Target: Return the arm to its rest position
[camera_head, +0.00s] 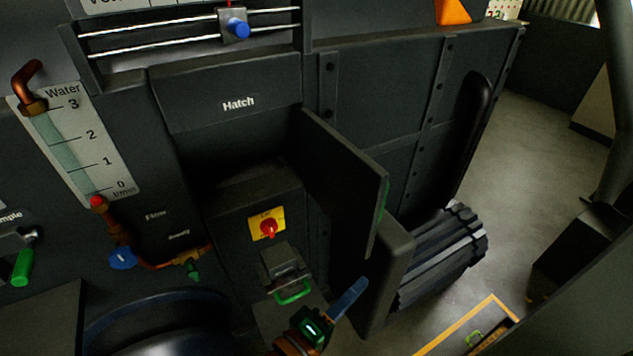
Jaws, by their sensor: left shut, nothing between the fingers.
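My left gripper (356,287) is low in the middle of the head view. Its body carries a green light, and its blue fingers are shut with nothing between them, pointing up and right. They are in front of the lower part of the dark machine, below the open hatch door (345,185). Whether they touch the machine I cannot tell. Most of the left arm is cut off by the bottom edge. My right gripper does not show.
The hatch door stands out from the machine. Left of the gripper are a red switch on a yellow plate (257,216) and a green handle (293,294). A water gauge (83,145) with copper pipes is at left. Ribbed dark cylinder (440,258) and open floor (535,130) lie right.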

